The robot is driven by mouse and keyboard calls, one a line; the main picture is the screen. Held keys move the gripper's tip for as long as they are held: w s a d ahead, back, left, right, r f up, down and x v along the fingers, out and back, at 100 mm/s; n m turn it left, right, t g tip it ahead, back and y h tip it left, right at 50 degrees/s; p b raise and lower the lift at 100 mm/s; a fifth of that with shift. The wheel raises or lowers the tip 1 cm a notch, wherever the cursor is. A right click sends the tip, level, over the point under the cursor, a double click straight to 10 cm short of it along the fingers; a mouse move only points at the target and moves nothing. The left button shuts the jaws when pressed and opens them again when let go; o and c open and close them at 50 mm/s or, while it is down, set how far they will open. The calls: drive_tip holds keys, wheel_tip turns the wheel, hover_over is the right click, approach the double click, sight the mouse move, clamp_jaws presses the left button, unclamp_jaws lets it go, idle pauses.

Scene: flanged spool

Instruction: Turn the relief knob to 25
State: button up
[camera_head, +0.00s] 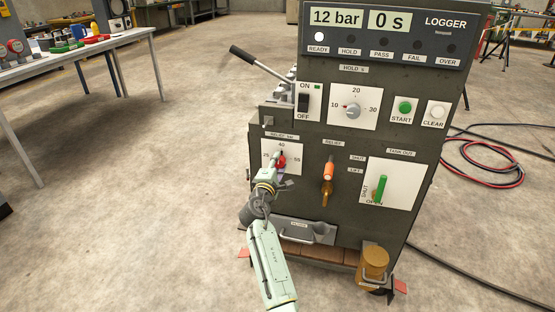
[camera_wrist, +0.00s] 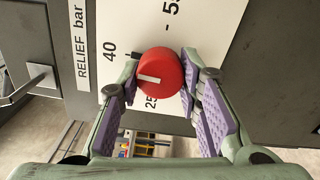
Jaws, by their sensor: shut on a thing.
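The relief knob (camera_head: 282,161) is a small red round knob on a white scale plate (camera_head: 268,150) marked 25, 40 and 55, at the left of the dark machine's front. In the wrist view the knob (camera_wrist: 162,70) carries a white line that points left in that picture, roughly toward the 40 side; its exact reading is hard to tell. My gripper (camera_head: 276,166) is at the knob. In the wrist view my gripper (camera_wrist: 160,66) has one purple-padded finger on each side of the knob, shut on it. The fingers hide part of the scale.
A drawer handle (camera_head: 298,236) and a brass-coloured cylinder (camera_head: 374,262) are lower down. The logger display (camera_head: 364,18) reads 12 bar and 0 s.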

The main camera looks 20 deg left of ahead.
drive_tip(key=n+p, duration=0.3)
drive_tip(key=n, duration=0.2)
drive_tip(key=shift+r+n+p, duration=0.15)
drive_tip(key=shift+n+p, duration=0.15)
drive_tip(key=shift+p, duration=0.1)
drive_tip(key=n+p, duration=0.3)
drive_tip(key=n, duration=0.1)
drive_tip(key=shift+n, duration=0.3)
drive_tip(key=n, duration=0.4)
drive_tip(key=shift+d+f+p, duration=0.15)
drive_tip(key=shift+f+p, duration=0.15)
drive_tip(key=shift+n, duration=2.2)
drive_tip(key=o, duration=1.1)
drive_tip(key=shift+d, duration=0.1)
drive_tip(key=shift+o, duration=0.2)
drive_tip(key=shift+s, duration=0.1)
